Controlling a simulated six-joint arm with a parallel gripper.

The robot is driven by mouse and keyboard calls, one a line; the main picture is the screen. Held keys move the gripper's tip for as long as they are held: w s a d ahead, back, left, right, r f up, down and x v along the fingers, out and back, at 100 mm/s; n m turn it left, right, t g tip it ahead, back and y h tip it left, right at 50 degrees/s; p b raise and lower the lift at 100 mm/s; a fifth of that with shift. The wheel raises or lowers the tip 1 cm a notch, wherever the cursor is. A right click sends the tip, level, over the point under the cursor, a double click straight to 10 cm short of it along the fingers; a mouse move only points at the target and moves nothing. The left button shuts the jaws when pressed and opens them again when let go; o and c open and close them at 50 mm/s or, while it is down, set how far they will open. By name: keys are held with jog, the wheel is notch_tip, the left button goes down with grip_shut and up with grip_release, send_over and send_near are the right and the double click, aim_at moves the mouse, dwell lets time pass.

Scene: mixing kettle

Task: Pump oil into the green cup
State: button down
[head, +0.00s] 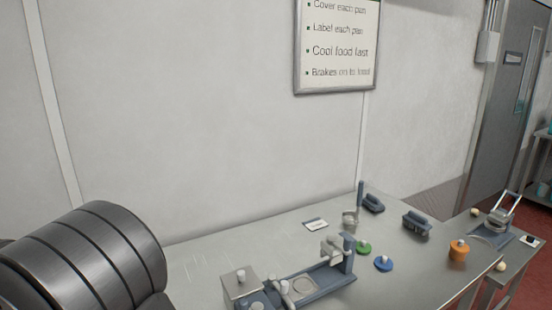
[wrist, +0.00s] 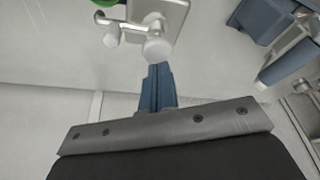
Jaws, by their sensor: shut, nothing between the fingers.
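In the wrist view my gripper (wrist: 158,70) shows as blue fingers held together, with nothing between them. A metal fitting with a white round knob (wrist: 158,48) lies just beyond the fingertips in the picture; I cannot tell whether they touch. A green thing (wrist: 106,3) is cut off at the top edge. In the head view a small green round thing (head: 363,247) sits on the steel table, beside a blue-grey stand with metal fittings (head: 333,251). I cannot tell whether it is the green cup. No pump is clearly identifiable as the oil pump.
A second table with a hinged device (head: 494,228) stands at right. The wall is behind.

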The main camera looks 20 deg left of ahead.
jog(key=shift+f, duration=0.1)
jog(key=shift+f, duration=1.65)
jog(key=shift+r, duration=1.75)
jog(key=shift+r, duration=2.5)
jog(key=c, duration=2.2)
grip_release()
